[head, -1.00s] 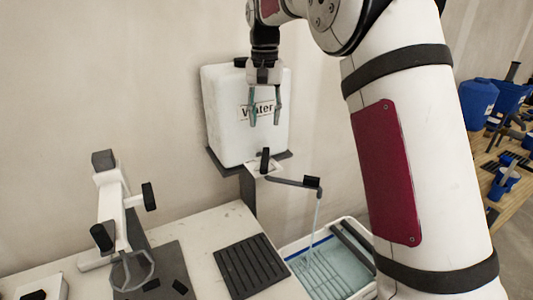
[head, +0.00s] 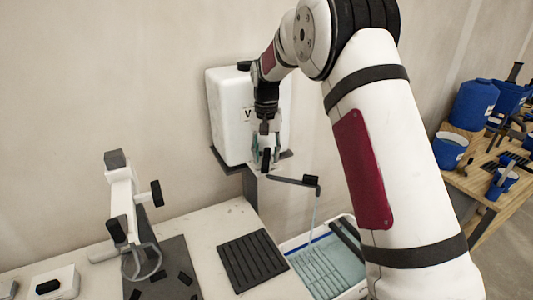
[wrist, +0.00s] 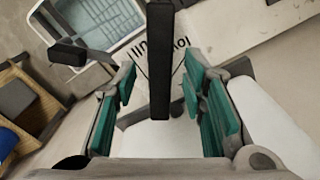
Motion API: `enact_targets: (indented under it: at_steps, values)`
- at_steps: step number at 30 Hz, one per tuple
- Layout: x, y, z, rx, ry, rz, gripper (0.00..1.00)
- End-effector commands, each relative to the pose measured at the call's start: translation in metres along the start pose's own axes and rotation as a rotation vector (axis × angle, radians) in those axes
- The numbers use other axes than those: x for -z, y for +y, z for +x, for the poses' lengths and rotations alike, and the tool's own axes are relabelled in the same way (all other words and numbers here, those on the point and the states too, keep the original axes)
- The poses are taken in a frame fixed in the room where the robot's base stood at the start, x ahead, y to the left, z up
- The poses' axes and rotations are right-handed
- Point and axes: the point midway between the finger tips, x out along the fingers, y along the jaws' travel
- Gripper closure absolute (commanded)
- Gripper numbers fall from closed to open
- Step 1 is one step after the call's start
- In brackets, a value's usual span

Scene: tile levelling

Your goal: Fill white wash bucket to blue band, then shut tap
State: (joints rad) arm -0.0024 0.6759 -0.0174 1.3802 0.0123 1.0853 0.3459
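The white water container (head: 228,110) sits on a wall bracket. Its tap has an upright black lever (wrist: 160,62) and an arm ending in a black spout (head: 311,181). A thin stream falls from the spout into the white wash bucket (head: 352,221). Water (head: 330,265) covers the ribbed insert, and the blue band (head: 305,243) shows on the inner wall above the water. My gripper (head: 266,158) is open at the tap. In the wrist view its green pads (wrist: 160,85) stand on both sides of the lever, with gaps.
A black ribbed mat (head: 252,262) lies on the bench left of the bucket. A white stand with black knobs (head: 122,195) is further left. A wooden table (head: 470,183) with blue buckets (head: 473,103) stands at the right.

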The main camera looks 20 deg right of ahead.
Motion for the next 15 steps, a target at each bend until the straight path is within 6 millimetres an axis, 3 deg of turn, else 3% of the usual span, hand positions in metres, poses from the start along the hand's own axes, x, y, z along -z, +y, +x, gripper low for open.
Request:
enact_targets:
  at_steps: [2, 7, 15]
  values:
    - [0.0, 0.0, 0.0, 0.0, 0.0, 0.0, 0.62]
    - [0.0, -0.0001, -0.0002, 0.0, 0.0, 0.0, 1.0]
    - [0.0001, -0.0003, -0.0002, 0.0, 0.0, 0.003, 1.0]
